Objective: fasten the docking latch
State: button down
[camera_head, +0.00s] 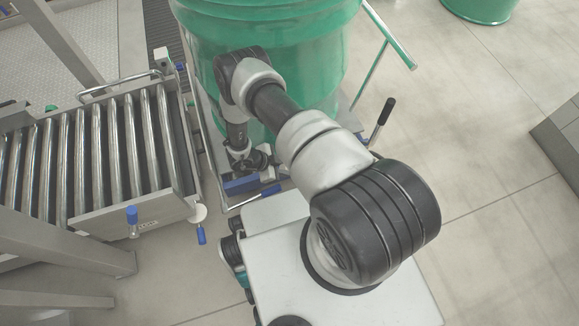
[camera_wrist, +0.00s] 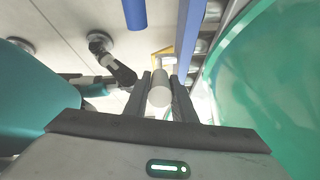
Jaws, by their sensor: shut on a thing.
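In the head view my gripper (camera_head: 243,172) is low beside the front of a green drum (camera_head: 300,40), by a blue block (camera_head: 240,185) and a blue bar (camera_head: 270,190). In the wrist view its two dark fingers (camera_wrist: 164,95) stand on either side of a pale grey cylinder (camera_wrist: 160,88) and are shut on it. I cannot tell whether this cylinder is the docking latch's handle. A long blue bar (camera_wrist: 189,40) and a blue round grip (camera_wrist: 134,12) show just beyond the fingers. The latch itself is not clearly seen; my arm hides part of that area in the head view.
A roller conveyor (camera_head: 95,150) stands left of the drum. Its end has a blue knob (camera_head: 131,215), a white disc (camera_head: 197,214) and a blue handle (camera_head: 201,234). A black-tipped lever (camera_head: 382,118) and a green push bar (camera_head: 391,40) rise at right. Floor (camera_head: 480,120) is clear further right.

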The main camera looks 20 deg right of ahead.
jog(key=shift+a+f, duration=0.15)
jog(key=c, duration=1.5)
grip_release()
jog(key=p+v, duration=0.4)
jog(key=v, duration=1.3)
jog(key=shift+a, duration=0.25)
